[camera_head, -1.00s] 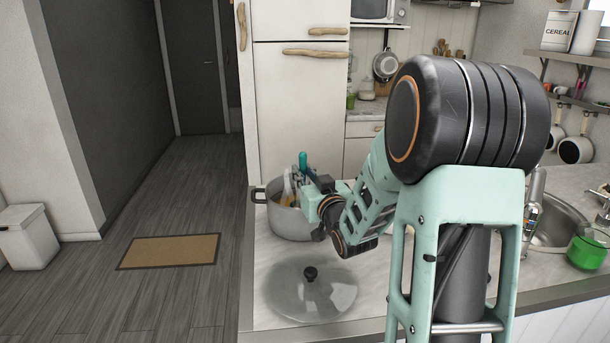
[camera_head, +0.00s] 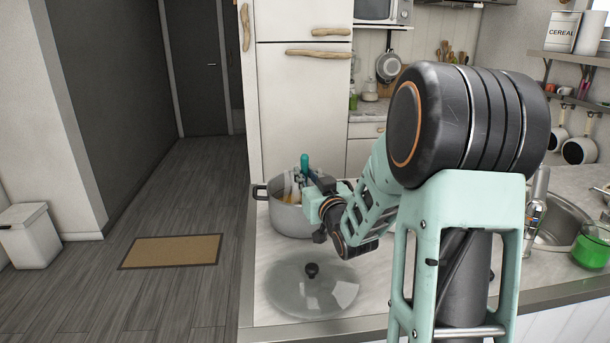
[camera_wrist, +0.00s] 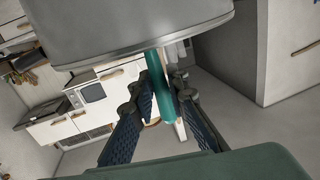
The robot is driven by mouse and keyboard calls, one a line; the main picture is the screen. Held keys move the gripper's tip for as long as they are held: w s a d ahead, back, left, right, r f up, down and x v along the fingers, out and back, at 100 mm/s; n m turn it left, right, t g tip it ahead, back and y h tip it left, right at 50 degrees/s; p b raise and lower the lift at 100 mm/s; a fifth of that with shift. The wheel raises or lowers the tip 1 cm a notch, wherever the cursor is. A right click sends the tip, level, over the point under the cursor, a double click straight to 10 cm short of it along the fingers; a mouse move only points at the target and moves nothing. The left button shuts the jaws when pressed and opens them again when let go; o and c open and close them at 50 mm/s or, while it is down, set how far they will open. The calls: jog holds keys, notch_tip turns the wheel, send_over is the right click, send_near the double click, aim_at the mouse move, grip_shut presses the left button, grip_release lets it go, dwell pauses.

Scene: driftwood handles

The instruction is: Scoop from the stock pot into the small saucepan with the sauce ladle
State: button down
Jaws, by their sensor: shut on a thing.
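The grey stock pot (camera_head: 289,222) stands on the counter, left of my arm, with orange-brown contents partly visible inside. My gripper (camera_head: 298,184) is over the pot's rim, shut on the upright teal handle of the sauce ladle (camera_head: 304,163). The ladle's bowl is hidden. In the wrist view my gripper (camera_wrist: 166,90) has its dark fingers around the teal ladle handle (camera_wrist: 158,85). No small saucepan is identifiable on the visible counter; my arm hides part of it.
A glass lid (camera_head: 318,297) with a black knob lies on the counter in front of the pot. A sink (camera_head: 560,225) and a green container (camera_head: 591,250) are at the right. A fridge (camera_head: 300,110) stands behind. A large grey rounded surface (camera_wrist: 130,30) fills the wrist view's top.

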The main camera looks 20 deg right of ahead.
dwell(0.3)
jog(key=shift+r+p, duration=3.9)
jog(key=shift+r, duration=3.2)
notch_tip(320, 180, up, 6)
jog(key=p, duration=0.3)
jog(key=shift+s, duration=0.1)
